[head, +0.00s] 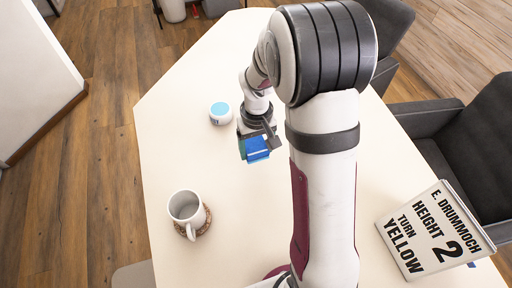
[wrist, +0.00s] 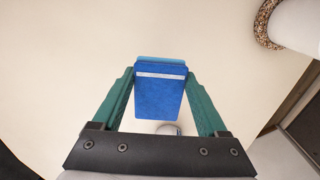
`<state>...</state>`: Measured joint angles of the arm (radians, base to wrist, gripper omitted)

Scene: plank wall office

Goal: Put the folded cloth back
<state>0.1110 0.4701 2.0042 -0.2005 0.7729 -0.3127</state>
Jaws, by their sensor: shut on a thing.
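The folded cloth (head: 257,149) is blue with a white stripe. My gripper (head: 254,144) is shut on it, over the middle of the white table. In the wrist view the cloth (wrist: 160,95) sits between the two teal fingers of my gripper (wrist: 160,82), with a lighter blue edge at its far end. It appears held above the table, but the exact gap cannot be told. A small grey rounded thing partly shows behind the cloth in the wrist view and is too hidden to name.
A white mug (head: 186,208) stands on a brown speckled coaster (head: 205,228) at the front left. A white round container with a light blue top (head: 220,112) stands left of my gripper. The table (head: 165,140) is clear at left.

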